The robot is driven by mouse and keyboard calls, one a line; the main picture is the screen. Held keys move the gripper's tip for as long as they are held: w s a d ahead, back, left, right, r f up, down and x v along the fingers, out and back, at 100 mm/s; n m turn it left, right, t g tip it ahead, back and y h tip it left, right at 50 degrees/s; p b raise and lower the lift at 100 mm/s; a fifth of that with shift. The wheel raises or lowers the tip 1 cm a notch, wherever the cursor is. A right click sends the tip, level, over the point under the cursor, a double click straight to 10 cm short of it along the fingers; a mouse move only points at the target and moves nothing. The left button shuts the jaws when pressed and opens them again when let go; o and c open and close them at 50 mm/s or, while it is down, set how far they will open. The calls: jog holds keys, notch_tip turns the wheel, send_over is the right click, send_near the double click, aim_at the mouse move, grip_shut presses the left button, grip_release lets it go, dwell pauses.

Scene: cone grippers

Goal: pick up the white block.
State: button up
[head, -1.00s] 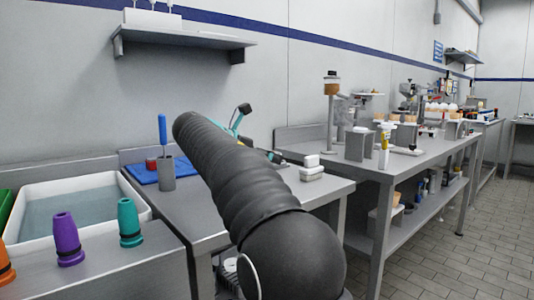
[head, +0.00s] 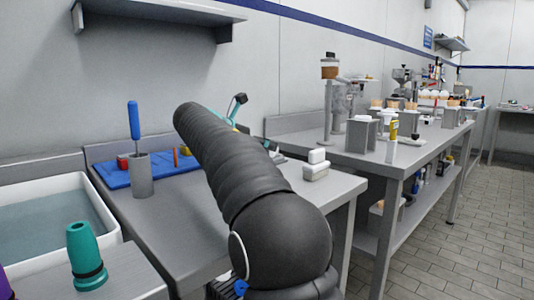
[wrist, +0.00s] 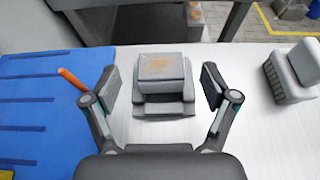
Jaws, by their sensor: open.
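My gripper (wrist: 162,88) is open in the wrist view, one finger on each side of a pale grey block (wrist: 161,74) with a brown-stained top. That block rests on a stepped grey base, and a gap shows on both sides. I cannot tell whether it is the white block. A pale two-part block (wrist: 289,72) stands to the right, outside the fingers. In the head view, a whitish two-part block (head: 316,166) sits on the near table's right end. My arm hides most of my gripper there.
A blue mat (head: 170,172) with an orange stick lies on the left of the near table (head: 185,210). A grey holder (head: 141,178) with a blue-handled tool, a white basin (head: 95,190) and a teal cone (head: 85,255) stand left. A second table (head: 390,155) stands beyond.

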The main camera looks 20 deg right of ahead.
jog(key=x, duration=0.2)
jog(key=shift+d+f, duration=0.15)
jog(key=shift+d, duration=0.1)
jog(key=c, duration=1.4)
